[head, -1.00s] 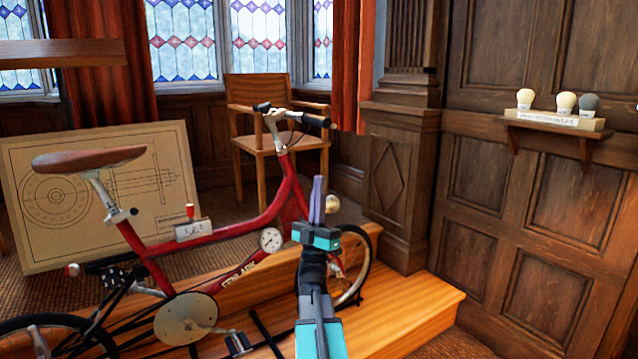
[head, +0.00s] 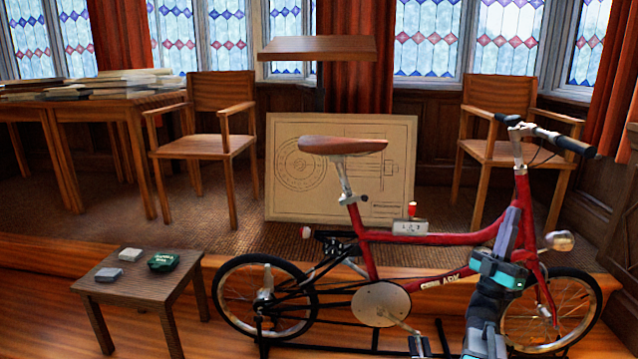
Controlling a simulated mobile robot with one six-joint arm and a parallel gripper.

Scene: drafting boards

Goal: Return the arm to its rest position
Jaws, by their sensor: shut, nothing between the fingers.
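My gripper (head: 511,222) is in the lower right of the head view, at the end of my raised arm, with its fingers pointing up. The fingers are together and hold nothing. It appears in front of the front part of a red bicycle (head: 425,238) and covers some of the frame and front wheel. I cannot tell from this view how far apart the gripper and the bicycle are.
The bicycle stands upright. A small low table (head: 140,285) at left bears a dark green item (head: 163,262) and two small grey items. A drawing board (head: 290,206) leans behind. Wooden chairs (head: 215,145) and a book-covered table (head: 90,110) stand farther back.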

